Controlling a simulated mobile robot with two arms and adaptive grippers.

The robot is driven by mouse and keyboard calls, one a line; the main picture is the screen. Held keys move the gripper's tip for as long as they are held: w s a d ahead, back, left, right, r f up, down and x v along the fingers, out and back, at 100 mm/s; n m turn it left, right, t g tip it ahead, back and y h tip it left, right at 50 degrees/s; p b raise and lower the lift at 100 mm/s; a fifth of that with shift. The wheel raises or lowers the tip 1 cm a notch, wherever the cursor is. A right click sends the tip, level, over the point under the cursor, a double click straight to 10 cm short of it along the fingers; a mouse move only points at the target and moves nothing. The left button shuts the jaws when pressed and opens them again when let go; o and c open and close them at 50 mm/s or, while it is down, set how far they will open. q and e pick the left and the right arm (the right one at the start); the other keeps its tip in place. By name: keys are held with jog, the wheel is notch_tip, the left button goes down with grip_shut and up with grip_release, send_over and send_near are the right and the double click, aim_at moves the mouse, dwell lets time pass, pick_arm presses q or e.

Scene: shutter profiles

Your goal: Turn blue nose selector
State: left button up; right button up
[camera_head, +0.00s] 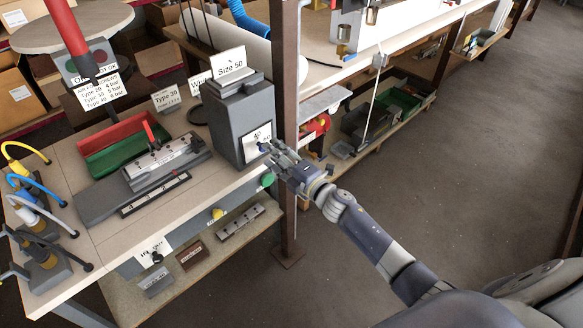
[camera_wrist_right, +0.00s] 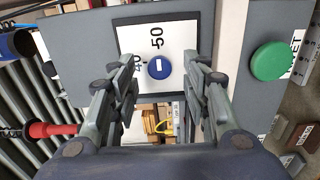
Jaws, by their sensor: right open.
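The blue nose selector (camera_wrist_right: 160,67) is a round blue knob with a white mark. In the head view the selector (camera_head: 263,147) shows small at my right gripper's (camera_head: 274,152) fingertips. In the right wrist view the open fingers stand to the left and right of the knob, with gaps on both sides. I cannot tell whether the fingertips reach its depth. My left gripper is not in view.
A green round button (camera_wrist_right: 271,61) is close on the right in the wrist view. A dark post (camera_head: 287,120) stands beside the grey box. A green and red tray (camera_head: 122,146) and a grey fixture (camera_head: 165,163) lie on the bench. The floor at right is clear.

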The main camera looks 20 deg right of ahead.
jog(key=v, duration=0.8)
jog(key=shift+s, duration=0.3)
jog(key=shift+d, duration=0.15)
jog(key=s+d+f+m+g+h, duration=0.15)
jog(key=s+f+m, duration=0.3)
jog(key=f, duration=0.65)
jog(key=s+d+f+m+g+h, duration=0.1)
jog(key=s+f+m+g+h, duration=0.3)
jog(key=f, duration=0.7)
jog(key=s+d+f+m+g, duration=0.1)
jog(key=s+d+f+m, duration=0.15)
jog(key=s+f, duration=0.55)
jog(key=s+a+f+m+g, duration=0.2)
jog(key=s+f, duration=0.4)
jog(key=s, duration=0.5)
jog(key=s+a+f+m+g, duration=0.2)
jog(key=s+f, duration=0.5)
jog(key=s, duration=0.4)
jog(key=s+a+f+m+g, duration=0.1)
jog(key=s+f+m+g, duration=0.3)
jog(key=s+f, duration=0.3)
jog(key=s+g, duration=0.1)
jog(key=s, duration=0.3)
jog(key=shift+a+h, duration=0.35)
jog(key=shift+a, duration=0.05)
